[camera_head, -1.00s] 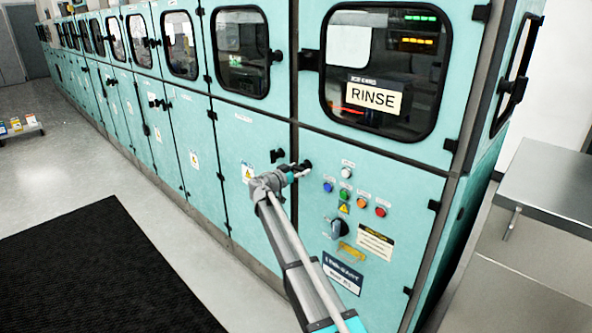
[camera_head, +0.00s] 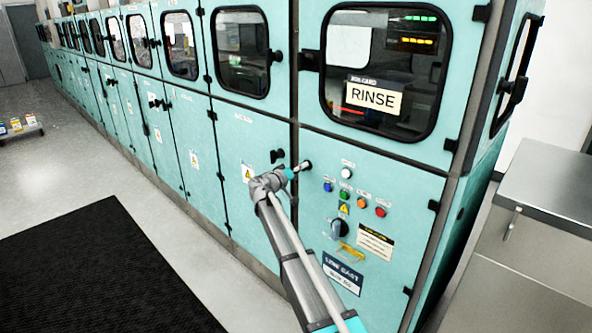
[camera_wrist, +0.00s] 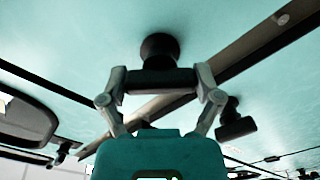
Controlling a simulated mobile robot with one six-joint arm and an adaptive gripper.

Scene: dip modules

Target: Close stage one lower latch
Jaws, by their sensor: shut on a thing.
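A black latch handle (camera_wrist: 158,80) on a round black boss stands out from the teal lower panel. My gripper (camera_wrist: 161,84) is shut on this handle, one finger at each end of its bar. In the wrist view the bar lies nearly level across the picture. In the head view the same latch (camera_head: 307,165) shows at the upper left corner of the lower panel below the RINSE sign, with my gripper (camera_head: 299,169) at it. The fingers are too small there to tell their grip.
A second black latch (camera_head: 277,156) sits on the neighbouring door to the left, close to my gripper; it also shows in the wrist view (camera_wrist: 237,124). Coloured buttons (camera_head: 346,188) and a rotary switch (camera_head: 339,228) are to the right. A black mat (camera_head: 95,275) lies on the floor.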

